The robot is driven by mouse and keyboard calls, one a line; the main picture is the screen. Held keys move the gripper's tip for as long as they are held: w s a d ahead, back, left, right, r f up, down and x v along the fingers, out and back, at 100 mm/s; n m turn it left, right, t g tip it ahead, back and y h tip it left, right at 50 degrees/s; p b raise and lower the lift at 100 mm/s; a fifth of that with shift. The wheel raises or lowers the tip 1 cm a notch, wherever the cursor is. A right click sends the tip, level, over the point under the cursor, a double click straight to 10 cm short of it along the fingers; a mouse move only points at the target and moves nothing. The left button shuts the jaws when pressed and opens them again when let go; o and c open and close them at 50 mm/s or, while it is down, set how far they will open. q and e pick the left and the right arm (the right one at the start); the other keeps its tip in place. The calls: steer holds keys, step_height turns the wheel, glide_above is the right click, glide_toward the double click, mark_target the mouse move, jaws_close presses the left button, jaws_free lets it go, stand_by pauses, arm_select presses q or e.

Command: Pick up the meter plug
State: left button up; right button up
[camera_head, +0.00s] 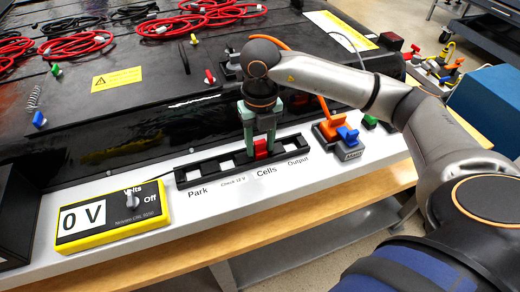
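The meter plug appears to be the small red block (261,149) in the black rack (222,167), at the "Cells" label. My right gripper (261,143) points down over the rack from above. Its two pale green fingers stand on either side of the red block, close to it. I cannot tell whether they touch it or are a little apart. The block's lower part is hidden in the rack. The yellow meter (148,222) to the left reads 0 V, with its dial near "Off". My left gripper is not in view.
The dark pack (140,110) behind carries red cable coils (75,45) and small coloured parts. An orange and blue connector (340,133) stands right of the rack. The white ledge (210,207) in front of the rack is clear. A blue box (490,100) is at the far right.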

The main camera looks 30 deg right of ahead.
jaws_close()
steer(key=shift+r, duration=0.1)
stand_by(0.3)
steer(key=shift+w+r, duration=0.1)
steer(key=shift+r, duration=0.45)
steer(key=s+a+r, duration=0.9)
steer(key=s+r, duration=0.2)
steer(key=r, duration=0.1)
steer(key=w, duration=1.1)
steer(key=shift+w+f, duration=0.15)
steer(key=shift+w, duration=0.15)
steer(key=shift+d+f+b, duration=0.1)
steer(key=shift+b, duration=0.25)
